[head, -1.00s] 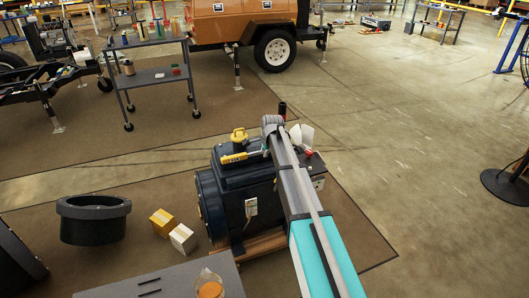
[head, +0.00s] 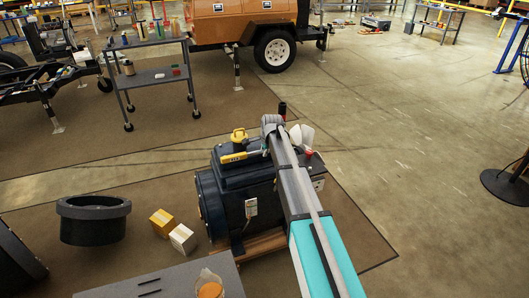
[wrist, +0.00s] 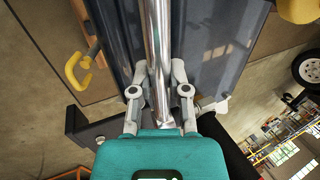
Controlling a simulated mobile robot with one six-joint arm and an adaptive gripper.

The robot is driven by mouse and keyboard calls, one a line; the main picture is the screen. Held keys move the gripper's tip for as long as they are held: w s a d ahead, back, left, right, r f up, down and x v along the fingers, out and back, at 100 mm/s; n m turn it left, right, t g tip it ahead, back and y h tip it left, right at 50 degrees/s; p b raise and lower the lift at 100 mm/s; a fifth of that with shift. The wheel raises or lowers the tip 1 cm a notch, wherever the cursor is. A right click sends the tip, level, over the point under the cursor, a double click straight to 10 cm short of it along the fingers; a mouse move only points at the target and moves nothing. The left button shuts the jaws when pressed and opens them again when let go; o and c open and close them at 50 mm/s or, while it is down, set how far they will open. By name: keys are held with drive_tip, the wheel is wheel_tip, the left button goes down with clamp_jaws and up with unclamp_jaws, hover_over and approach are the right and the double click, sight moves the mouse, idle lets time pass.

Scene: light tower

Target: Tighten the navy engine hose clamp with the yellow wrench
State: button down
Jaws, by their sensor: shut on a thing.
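The navy engine (head: 238,185) stands on a wooden base in the middle of the head view; its dark side also fills the top of the wrist view (wrist: 215,35). In the wrist view my gripper (wrist: 160,72) is shut on a bright metal shaft (wrist: 157,35), which runs up out of the frame. In the head view a yellow piece with a metal end (head: 234,157), probably the yellow wrench, lies along the engine top beside my arm. I cannot make out the hose clamp.
A yellow cap (head: 239,135) rises from the engine top. A yellow hook-shaped part (wrist: 78,70) is left of the shaft in the wrist view. Two small boxes (head: 181,238) and a black tub (head: 93,220) stand left of the engine. Open floor lies to the right.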

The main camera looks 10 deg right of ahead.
drive_tip(key=shift+w+a, duration=0.1)
drive_tip(key=shift+w, duration=0.5)
idle(0.4)
drive_tip(key=c, duration=1.2)
unclamp_jaws()
drive_tip(key=shift+c, duration=0.2)
clamp_jaws()
drive_tip(key=shift+r, duration=0.1)
drive_tip(key=shift+w+r+y, duration=0.1)
drive_tip(key=shift+r+y, duration=0.25)
drive_tip(key=shift+y, duration=0.35)
drive_tip(key=shift+r+p, duration=0.1)
drive_tip(key=shift+p, duration=0.2)
drive_tip(key=shift+w+r+m+y, duration=0.1)
drive_tip(key=shift+r+m+y, duration=0.25)
drive_tip(key=shift+y, duration=0.35)
